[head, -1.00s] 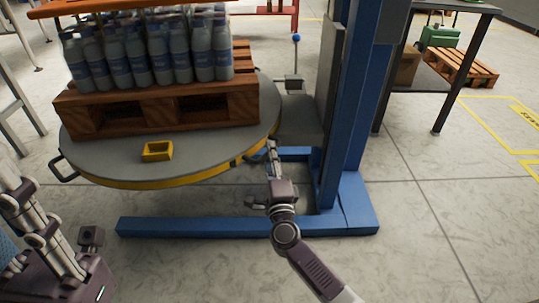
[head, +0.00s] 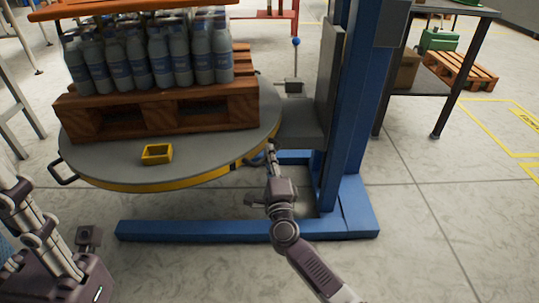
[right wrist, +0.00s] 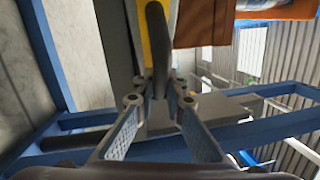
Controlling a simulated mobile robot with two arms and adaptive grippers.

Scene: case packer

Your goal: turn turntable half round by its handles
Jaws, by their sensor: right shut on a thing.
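The turntable (head: 205,163) is a round grey disc with a yellow rim, at left in the head view. A dark bar handle (head: 62,173) sticks out of its rim at the left. Another handle is at the rim's right front, mostly hidden by my right gripper (head: 271,152) in the head view. In the right wrist view this dark curved handle (right wrist: 157,45) runs between the fingers of my right gripper (right wrist: 160,90), which is shut on it.
A wooden pallet (head: 155,110) with several grey bottles (head: 160,58) stands on the turntable. A yellow block with a hollow (head: 157,153) lies in front of it. A blue mast (head: 352,110) and blue floor frame (head: 200,230) stand close by my right gripper.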

